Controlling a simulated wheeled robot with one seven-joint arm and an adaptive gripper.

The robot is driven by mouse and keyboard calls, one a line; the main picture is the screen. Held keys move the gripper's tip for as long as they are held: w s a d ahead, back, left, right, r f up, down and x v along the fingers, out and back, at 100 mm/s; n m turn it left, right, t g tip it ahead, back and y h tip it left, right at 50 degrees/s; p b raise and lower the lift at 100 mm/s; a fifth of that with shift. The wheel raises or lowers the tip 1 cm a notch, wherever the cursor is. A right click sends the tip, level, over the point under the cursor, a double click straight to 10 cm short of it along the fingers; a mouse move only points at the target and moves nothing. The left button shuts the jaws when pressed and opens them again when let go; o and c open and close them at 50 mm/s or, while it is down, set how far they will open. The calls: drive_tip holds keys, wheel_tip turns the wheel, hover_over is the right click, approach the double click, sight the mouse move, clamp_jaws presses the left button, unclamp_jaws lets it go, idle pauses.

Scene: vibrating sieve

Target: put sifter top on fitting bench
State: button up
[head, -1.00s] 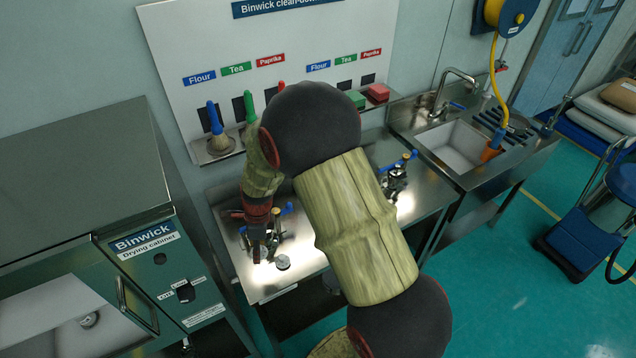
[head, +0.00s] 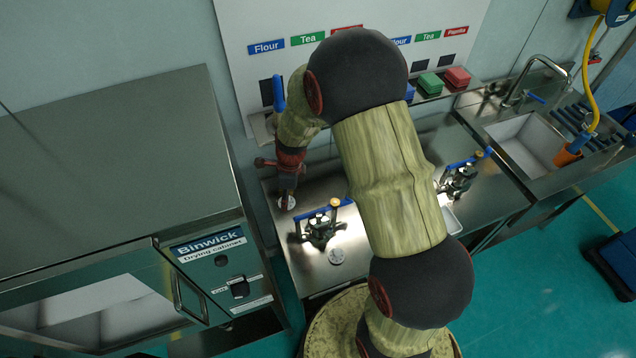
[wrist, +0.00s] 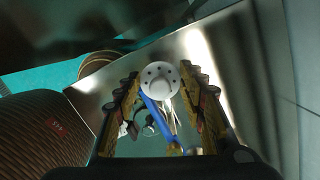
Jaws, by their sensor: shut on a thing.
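My gripper (head: 287,192) points down over the left part of the steel fitting bench (head: 308,272). A pale round disc, apparently the sifter top (head: 287,203), is at its fingertips. In the wrist view the white disc with several small holes (wrist: 160,80) sits between the two fingers, which are shut on it. It appears just above the bench; I cannot tell whether it touches the surface. A dark clamp with a blue lever (head: 320,230) stands to the right of my gripper. A small round metal piece (head: 336,256) lies on the bench in front of that clamp.
The drying cabinet (head: 222,262) stands close on the left. A second blue-levered clamp (head: 460,178) is farther right on the bench, near a sink (head: 535,148). A shelf behind holds green (head: 431,82) and red (head: 457,77) blocks. Bare bench lies around the left clamp.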

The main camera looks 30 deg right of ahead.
drive_tip(key=w+d+f, duration=0.4)
drive_tip(key=w+d, duration=0.1)
drive_tip(key=w, duration=0.1)
hover_over(295, 193)
drive_tip(key=s, duration=0.1)
wheel_tip(295, 193, down, 4)
drive_tip(key=shift+s+a+f, duration=0.1)
drive_tip(key=shift+f, duration=0.1)
drive_tip(key=shift+w+d+f, duration=0.35)
drive_tip(key=shift+f, duration=0.2)
drive_tip(key=shift+w+f+p, duration=0.1)
drive_tip(key=shift+f+p, duration=0.2)
drive_tip(key=shift+f, duration=1.35)
drive_tip(key=shift+f, duration=0.1)
drive_tip(key=o, duration=0.3)
drive_tip(key=shift+f, duration=0.1)
drive_tip(key=o, duration=0.5)
